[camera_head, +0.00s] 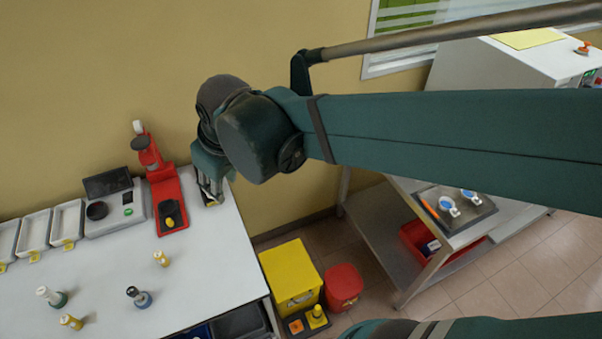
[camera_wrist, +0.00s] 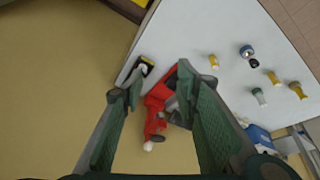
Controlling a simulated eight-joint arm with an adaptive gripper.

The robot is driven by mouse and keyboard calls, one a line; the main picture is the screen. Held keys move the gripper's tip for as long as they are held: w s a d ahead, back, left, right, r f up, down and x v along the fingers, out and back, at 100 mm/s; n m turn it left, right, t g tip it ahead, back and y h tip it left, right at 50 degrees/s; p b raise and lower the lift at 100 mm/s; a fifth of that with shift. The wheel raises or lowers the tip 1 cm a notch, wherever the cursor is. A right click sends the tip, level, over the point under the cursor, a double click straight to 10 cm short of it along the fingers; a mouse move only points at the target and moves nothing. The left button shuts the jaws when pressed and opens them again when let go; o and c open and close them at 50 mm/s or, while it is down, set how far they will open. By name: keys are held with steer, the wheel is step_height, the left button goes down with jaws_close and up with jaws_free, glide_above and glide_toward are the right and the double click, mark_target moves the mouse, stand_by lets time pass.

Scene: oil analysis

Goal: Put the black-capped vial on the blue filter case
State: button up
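The black-capped vial (camera_head: 138,297) stands on the white table, with a dark cap and a bluish-grey body. It also shows in the wrist view (camera_wrist: 247,51). My gripper (camera_head: 212,190) is over the table's far right corner, well apart from the vial. In the wrist view its two fingers (camera_wrist: 160,83) are spread, with nothing held between them. A blue-and-white object (camera_wrist: 258,138) lies beyond the vials at the lower right of the wrist view. I cannot tell whether it is the blue filter case, and no other clear candidate shows on the table.
A red stand (camera_head: 170,200) and a grey scale (camera_head: 112,205) are beside my gripper, with grey trays (camera_head: 35,230) farther left. A black-and-yellow item (camera_wrist: 146,65) is close to one finger. The table's right part is clear.

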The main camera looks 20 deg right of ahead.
steer(key=s+d+m+t, duration=0.1)
steer(key=s+d+m, duration=0.2)
steer(key=d, duration=0.6)
steer(key=s+d+r+m+t+h, duration=0.1)
steer(key=s+d+m+t, duration=0.1)
steer(key=d, duration=0.6)
steer(key=shift+s+d+r+m, duration=0.3)
steer(key=shift+s+m, duration=0.4)
steer(key=shift+s, duration=0.65)
steer(key=shift+f, duration=0.15)
step_height(320, 180, down, 7)
steer(key=b, duration=0.7)
